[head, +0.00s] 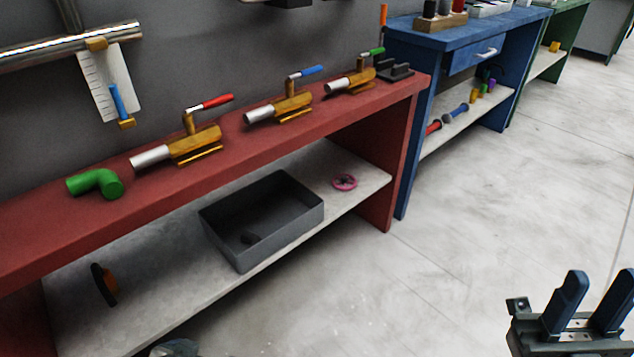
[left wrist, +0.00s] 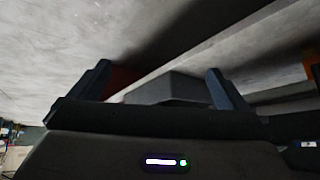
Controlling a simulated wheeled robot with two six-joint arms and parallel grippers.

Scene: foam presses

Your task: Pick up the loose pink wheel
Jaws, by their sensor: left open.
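The loose pink wheel (head: 344,183) lies flat on the pale lower shelf (head: 375,176) of the red bench, right of the dark grey bin (head: 313,217). It is small, with dark parts at its middle. I cannot make it out in the left wrist view. My left gripper (left wrist: 158,68) shows in the left wrist view, its two dark fingers apart and nothing held between them. A grey box shape (left wrist: 168,88) shows beyond them, probably the bin. My right gripper (head: 590,290) is at the lower right of the head view, well away from the wheel, fingers apart and empty.
The red bench top (head: 60,225) carries a green elbow pipe (head: 96,184) and several brass valves with coloured levers. A dark and orange disc (head: 104,284) is on the shelf's left part. A blue bench (head: 405,130) stands to the right.

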